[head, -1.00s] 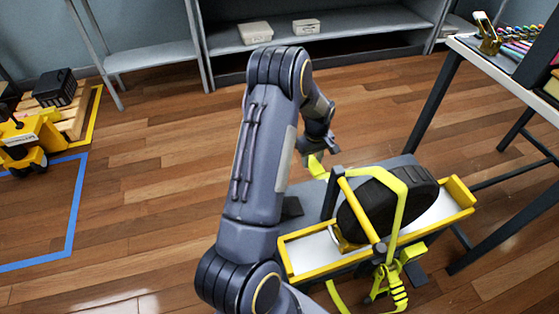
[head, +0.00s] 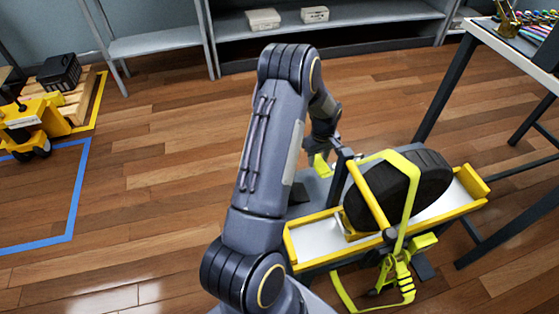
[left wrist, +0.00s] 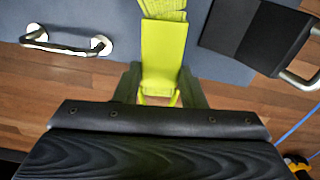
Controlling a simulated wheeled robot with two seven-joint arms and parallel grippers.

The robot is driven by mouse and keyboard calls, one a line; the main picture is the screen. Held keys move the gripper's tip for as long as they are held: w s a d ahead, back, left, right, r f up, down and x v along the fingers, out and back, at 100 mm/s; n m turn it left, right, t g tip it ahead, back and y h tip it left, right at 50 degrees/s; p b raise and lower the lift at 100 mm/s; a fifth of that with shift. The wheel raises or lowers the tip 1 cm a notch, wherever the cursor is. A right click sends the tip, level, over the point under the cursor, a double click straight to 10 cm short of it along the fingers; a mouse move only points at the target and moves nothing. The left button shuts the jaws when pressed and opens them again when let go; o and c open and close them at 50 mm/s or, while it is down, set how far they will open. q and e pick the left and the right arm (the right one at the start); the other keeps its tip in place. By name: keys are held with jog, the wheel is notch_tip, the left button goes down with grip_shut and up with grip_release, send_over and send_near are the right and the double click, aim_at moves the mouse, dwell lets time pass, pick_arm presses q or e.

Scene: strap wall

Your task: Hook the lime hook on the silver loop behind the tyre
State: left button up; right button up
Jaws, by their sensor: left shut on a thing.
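My left gripper (head: 322,152) is behind the tyre and to its left in the head view. It is shut on the lime hook (head: 320,164), which hangs from the lime strap (head: 409,200) lying over the tyre (head: 432,180). In the left wrist view the flat lime hook (left wrist: 163,55) sits between the fingers (left wrist: 158,90). A silver loop (left wrist: 67,47) is fixed to the grey deck to the left of the hook, clearly apart from it. Another silver loop (left wrist: 302,82) shows partly at the right edge. My right gripper is not in view.
The tyre stands in a yellow-edged tray (head: 325,258) with a yellow bar (head: 367,193) against it. A lime ratchet (head: 396,278) hangs at the tray's front. A table (head: 459,75) stands at right, shelves behind. A dark plate (left wrist: 258,35) is right of the hook.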

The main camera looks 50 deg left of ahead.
pick_arm(q)
jog(key=shift+a+f+b, duration=0.1)
jog(key=shift+f+b, duration=0.75)
jog(key=shift+f, duration=0.5)
jog(key=shift+f+b, duration=0.5)
jog(key=shift+f, duration=0.25)
jog(key=shift+d+f, duration=0.15)
jog(key=shift+d, duration=0.05)
